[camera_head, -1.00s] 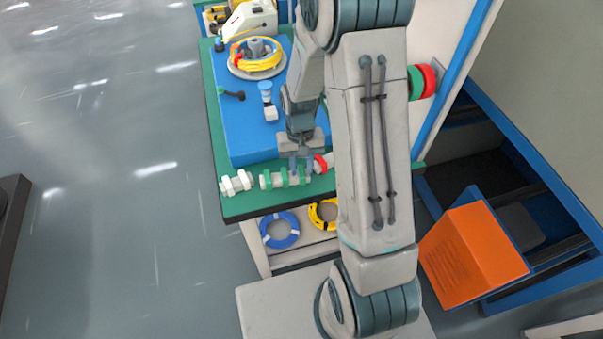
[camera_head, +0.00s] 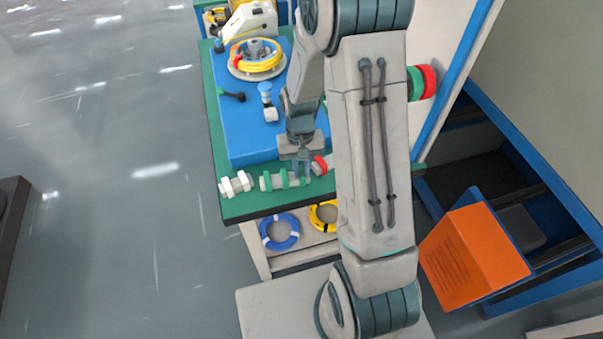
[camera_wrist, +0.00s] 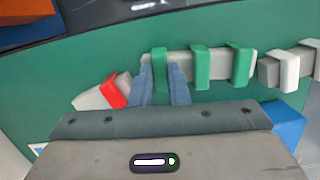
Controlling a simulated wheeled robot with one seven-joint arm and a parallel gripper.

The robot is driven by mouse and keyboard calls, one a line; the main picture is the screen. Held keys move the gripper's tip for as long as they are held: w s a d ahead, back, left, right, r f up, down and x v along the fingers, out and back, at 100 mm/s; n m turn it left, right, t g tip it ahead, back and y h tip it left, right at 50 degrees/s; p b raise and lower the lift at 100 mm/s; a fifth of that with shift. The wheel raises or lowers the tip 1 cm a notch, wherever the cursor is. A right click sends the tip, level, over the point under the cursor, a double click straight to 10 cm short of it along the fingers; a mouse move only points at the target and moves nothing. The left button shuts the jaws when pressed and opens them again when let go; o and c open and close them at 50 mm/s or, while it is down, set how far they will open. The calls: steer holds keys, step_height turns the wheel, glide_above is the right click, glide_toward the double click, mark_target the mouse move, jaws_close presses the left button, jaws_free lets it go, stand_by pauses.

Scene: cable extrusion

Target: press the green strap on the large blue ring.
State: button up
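My gripper (camera_head: 302,170) is low over the front edge of the green table. In the wrist view, my gripper (camera_wrist: 161,85) has its two fingers on either side of the end green strap (camera_wrist: 160,62), seemingly touching it. That strap is still on its pale bar, beside two more green straps (camera_wrist: 202,68). In the head view, green straps (camera_head: 266,181) show on the bar left of my gripper. The large blue ring (camera_head: 268,238) lies on the pale shelf below the table front, with white bands on it.
A red strap (camera_wrist: 116,92) on another bar is close beside my fingers; white straps (camera_head: 236,184) are at the other end. A yellow ring (camera_head: 317,216) lies beside the blue one. A blue box (camera_head: 240,130) covers much of the table. An orange box (camera_head: 470,255) is at right.

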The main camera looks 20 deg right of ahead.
step_height(320, 180, up, 8)
steer(key=p, duration=0.5)
steer(key=shift+p, duration=0.35)
stand_by(0.4)
